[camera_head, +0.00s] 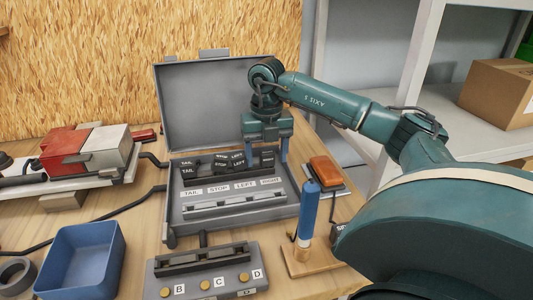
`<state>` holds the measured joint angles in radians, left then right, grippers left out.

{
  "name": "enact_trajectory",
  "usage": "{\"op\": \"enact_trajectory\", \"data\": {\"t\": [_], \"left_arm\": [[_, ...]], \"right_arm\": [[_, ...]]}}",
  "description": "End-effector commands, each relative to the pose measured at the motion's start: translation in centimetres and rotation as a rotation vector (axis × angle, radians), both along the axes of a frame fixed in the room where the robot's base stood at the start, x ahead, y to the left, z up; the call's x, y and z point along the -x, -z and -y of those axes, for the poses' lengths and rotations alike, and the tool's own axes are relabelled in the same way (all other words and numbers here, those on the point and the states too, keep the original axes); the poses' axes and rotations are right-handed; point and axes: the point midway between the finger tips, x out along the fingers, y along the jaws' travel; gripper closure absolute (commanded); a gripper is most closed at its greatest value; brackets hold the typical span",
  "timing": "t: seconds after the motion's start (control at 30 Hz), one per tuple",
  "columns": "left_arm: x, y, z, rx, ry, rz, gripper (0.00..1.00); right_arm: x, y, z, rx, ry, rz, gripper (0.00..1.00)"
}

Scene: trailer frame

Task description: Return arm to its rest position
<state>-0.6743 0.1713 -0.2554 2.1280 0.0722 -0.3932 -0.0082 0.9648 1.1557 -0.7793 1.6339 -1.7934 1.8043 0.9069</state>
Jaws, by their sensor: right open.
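My right gripper (264,150) hangs pointing down over the right part of an open grey case (203,95). Its two blue-tipped fingers are apart, and one dark block labelled in white sits between or just behind them; I cannot tell if they touch it. My right arm (325,100), dark green, reaches in from the right edge. In the case stand several dark blocks (222,161) marked TAIL, STOP and LEFT, above a row of white labels TAIL, STOP, LEFT, RIGHT. My left gripper is not in view.
A blue bin (82,262) stands at the front left, beside a tape roll (15,275). A grey block with B, C, D labels (206,272) is at the front. A blue upright tool (308,214) and an orange light (325,169) stand right. A red-and-white lamp (86,150) lies left.

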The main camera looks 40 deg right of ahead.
Motion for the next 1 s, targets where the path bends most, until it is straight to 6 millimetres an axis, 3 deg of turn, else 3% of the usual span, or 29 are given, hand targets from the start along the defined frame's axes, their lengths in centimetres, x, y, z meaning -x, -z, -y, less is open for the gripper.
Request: {"op": "enact_trajectory", "data": {"t": [0.2,1.0], "left_arm": [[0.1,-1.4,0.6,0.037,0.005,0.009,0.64],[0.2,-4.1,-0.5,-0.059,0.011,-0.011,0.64]], "right_arm": [[0.1,-0.2,0.2,0.005,0.003,-0.004,0.25],[0.0,-6.2,0.0,0.001,0.001,-0.001,0.24]]}}
